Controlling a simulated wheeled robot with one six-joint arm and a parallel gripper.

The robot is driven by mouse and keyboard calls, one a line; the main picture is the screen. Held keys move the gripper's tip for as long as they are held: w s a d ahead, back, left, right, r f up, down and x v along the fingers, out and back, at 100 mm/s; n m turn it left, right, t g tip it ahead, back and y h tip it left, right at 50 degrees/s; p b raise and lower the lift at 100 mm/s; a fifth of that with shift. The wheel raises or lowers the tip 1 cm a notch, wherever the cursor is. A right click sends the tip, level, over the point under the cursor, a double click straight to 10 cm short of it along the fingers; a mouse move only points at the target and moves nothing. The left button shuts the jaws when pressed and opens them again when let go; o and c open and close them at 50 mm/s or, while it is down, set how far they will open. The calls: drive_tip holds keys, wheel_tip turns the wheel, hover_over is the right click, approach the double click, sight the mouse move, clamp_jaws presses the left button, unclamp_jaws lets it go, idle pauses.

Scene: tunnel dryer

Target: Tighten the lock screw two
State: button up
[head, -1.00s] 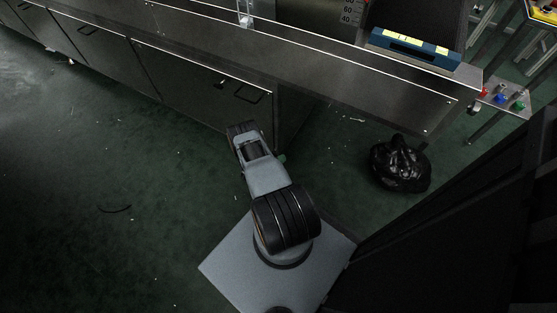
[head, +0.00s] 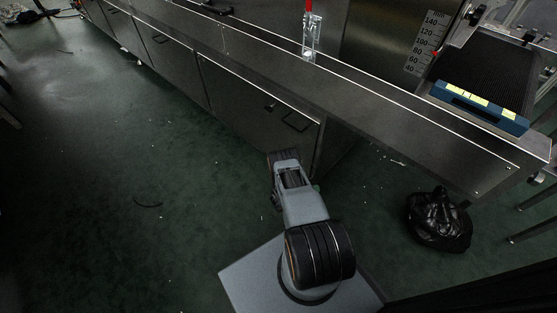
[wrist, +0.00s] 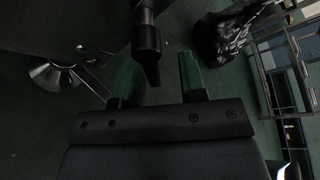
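My gripper (wrist: 158,78) shows in the wrist view with two green fingers apart and nothing clearly held. A black knob-like part with a narrow flat end (wrist: 148,45) shows between and beyond the fingers; I see no clear contact, and I cannot tell whether it is lock screw two. In the head view my arm is folded low beside the steel cabinet, and my gripper cannot be made out. A small dark knob (head: 475,14) sits beside the millimetre scale (head: 427,42) at upper right; I cannot tell which screw it is.
The steel dryer bench (head: 400,115) runs across the head view. A blue box with yellow labels (head: 478,106) sits at the conveyor belt's end (head: 490,70). A clear container (head: 311,40) stands on the bench. A black bag (head: 440,220) lies on the floor. Floor at left is mostly clear.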

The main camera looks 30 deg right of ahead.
drive_tip(key=w+r+p+v, duration=0.1)
drive_tip(key=p+v, duration=0.1)
drive_tip(key=v, duration=1.1)
drive_tip(key=w+a+r+m+g+y+b, duration=0.1)
drive_tip(key=w+a+r+m+y, duration=0.1)
drive_tip(key=r+m, duration=0.5)
drive_tip(key=w+a+r+m+g+y+b, duration=0.1)
drive_tip(key=r+m, duration=0.5)
drive_tip(key=r, duration=0.9)
drive_tip(key=shift+w+a+r+m+g+y, duration=0.2)
drive_tip(key=shift+w+a+m+g+y, duration=0.2)
drive_tip(key=shift+w+a+g+y, duration=0.7)
drive_tip(key=shift+w+d+t+y, duration=0.25)
drive_tip(key=shift+d+t+y, duration=0.05)
drive_tip(key=shift+d, duration=0.05)
